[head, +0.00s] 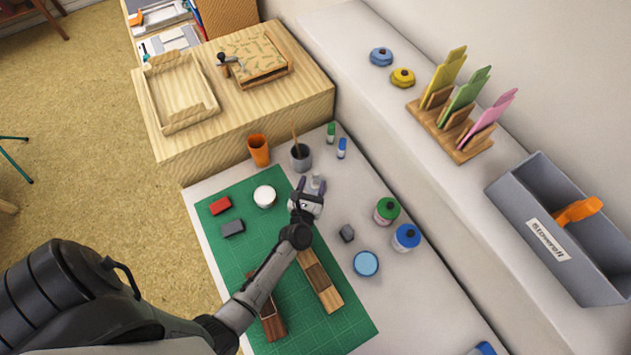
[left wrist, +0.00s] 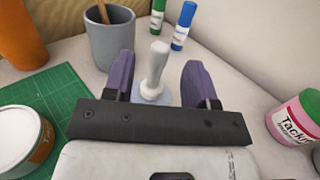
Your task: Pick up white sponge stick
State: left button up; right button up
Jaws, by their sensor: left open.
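The white sponge stick (left wrist: 156,68) stands upright on the white table in the left wrist view, with a rounded top and a pale round base (left wrist: 150,96). In the head view only a small part of it (head: 316,180) shows just beyond my left gripper (head: 307,186). My left gripper, also in the left wrist view (left wrist: 158,80), is open, its two purple fingers on either side of the stick. My right gripper is not in view.
A grey cup with a brush (head: 301,157) and an orange cup (head: 259,150) stand close by. Green-capped and blue-capped tubes (head: 342,148) are behind. A white round tub (head: 265,196) and red and grey blocks lie on the green mat (head: 205,190). Jars (head: 386,211) stand to the right.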

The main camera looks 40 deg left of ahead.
aim_at(315, 176)
pick_arm(q)
jog(key=shift+x, duration=2.95)
jog(key=shift+r, duration=0.15)
grip_shut()
